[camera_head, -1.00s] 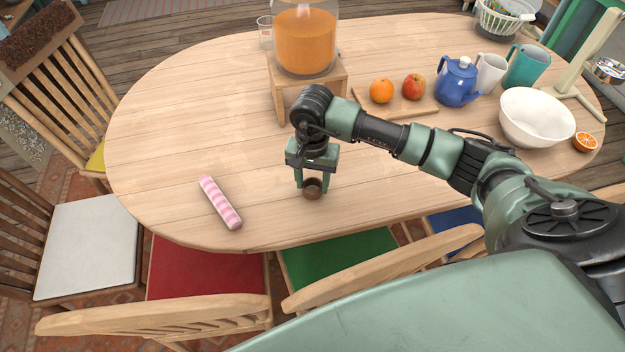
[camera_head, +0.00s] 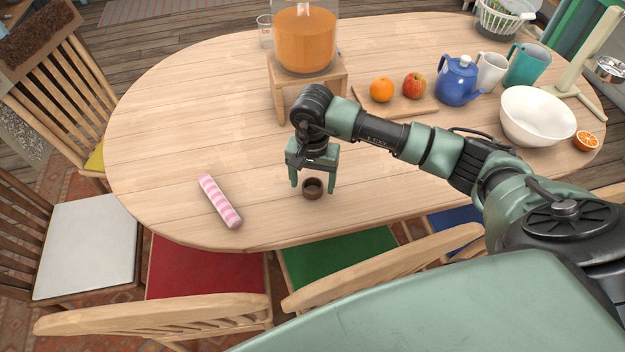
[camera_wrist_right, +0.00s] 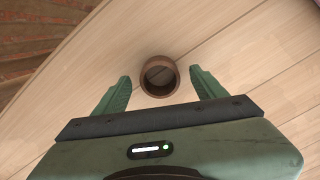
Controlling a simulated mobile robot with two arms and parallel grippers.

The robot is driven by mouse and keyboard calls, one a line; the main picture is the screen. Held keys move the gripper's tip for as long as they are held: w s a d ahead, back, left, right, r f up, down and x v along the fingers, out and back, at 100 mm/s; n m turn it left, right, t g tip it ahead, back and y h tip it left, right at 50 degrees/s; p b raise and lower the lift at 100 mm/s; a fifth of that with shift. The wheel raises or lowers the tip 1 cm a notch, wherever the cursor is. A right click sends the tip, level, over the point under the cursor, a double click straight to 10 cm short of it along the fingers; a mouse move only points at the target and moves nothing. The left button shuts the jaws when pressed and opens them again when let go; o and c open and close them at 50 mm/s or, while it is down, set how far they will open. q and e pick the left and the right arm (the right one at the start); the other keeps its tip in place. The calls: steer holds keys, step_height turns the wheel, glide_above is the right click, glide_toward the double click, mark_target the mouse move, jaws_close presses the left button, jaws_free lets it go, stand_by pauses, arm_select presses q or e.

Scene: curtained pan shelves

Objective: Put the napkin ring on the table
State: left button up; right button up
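The brown napkin ring (camera_head: 312,188) rests on the wooden table (camera_head: 180,130), near its front edge, with its opening facing up. My right gripper (camera_head: 313,190) is open around the ring, with one finger on each side. In the right wrist view the ring (camera_wrist_right: 159,76) lies between the spread fingertips (camera_wrist_right: 160,78), with a gap on both sides. My left gripper does not show in these views.
A pink striped roll (camera_head: 220,201) lies left of the ring. A juice dispenser (camera_head: 305,40) stands on a wooden stand behind my gripper. A board with an orange (camera_head: 381,90) and an apple (camera_head: 414,86), a blue teapot (camera_head: 457,82) and a white bowl (camera_head: 537,117) are to the right.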

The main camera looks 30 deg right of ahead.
step_height(320, 180, up, 8)
steer(key=b, duration=0.1)
stand_by(0.4)
steer(key=shift+f, duration=0.1)
jaws_close()
stand_by(1.4)
stand_by(0.3)
